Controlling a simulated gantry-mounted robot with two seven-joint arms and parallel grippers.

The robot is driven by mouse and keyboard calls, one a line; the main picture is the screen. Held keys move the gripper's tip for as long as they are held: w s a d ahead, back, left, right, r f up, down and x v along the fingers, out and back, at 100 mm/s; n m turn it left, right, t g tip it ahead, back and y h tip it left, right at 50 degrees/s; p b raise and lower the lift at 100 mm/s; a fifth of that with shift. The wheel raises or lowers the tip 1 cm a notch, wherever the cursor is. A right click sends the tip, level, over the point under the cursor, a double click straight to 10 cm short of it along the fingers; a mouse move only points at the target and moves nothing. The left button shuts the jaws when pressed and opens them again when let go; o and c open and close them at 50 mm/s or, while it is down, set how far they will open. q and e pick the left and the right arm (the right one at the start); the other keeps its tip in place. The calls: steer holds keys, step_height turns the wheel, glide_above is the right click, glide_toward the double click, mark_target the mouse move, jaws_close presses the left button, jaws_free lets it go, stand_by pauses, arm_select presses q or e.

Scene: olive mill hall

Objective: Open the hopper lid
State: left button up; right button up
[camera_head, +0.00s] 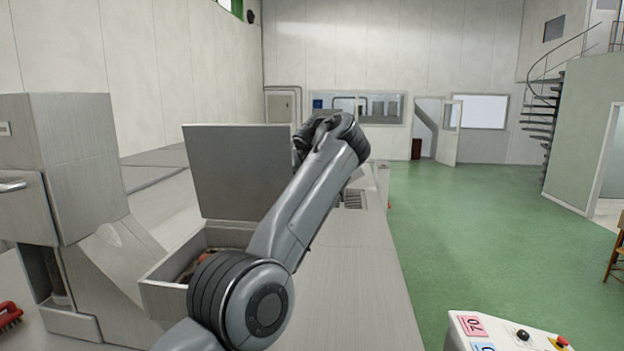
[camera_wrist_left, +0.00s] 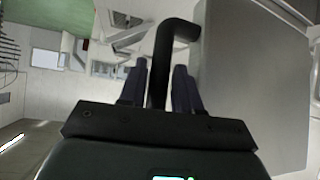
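The grey hopper lid (camera_head: 235,172) stands raised, near upright, at the back of the open hopper (camera_head: 170,290) in the head view. Some reddish-brown contents show inside the hopper. My left arm crosses in front of the hopper and the lid's right side, and hides its own gripper there. In the left wrist view the lid (camera_wrist_left: 255,85) fills the right side, with its black bent handle (camera_wrist_left: 178,32) at its edge. The fingers of my left gripper (camera_wrist_left: 160,72) stand on both sides of the handle, close against it. My right gripper is not in view.
A steel housing (camera_head: 75,165) stands left of the hopper. A red brush (camera_head: 9,315) lies at the left edge. A control box (camera_head: 505,335) with buttons is at bottom right. The green floor (camera_head: 470,230) to the right is mostly clear.

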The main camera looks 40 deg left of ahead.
arm_select(q)
steer(key=b+v, duration=0.3)
steer(key=v, duration=0.6)
steer(key=shift+s+d+r, duration=0.1)
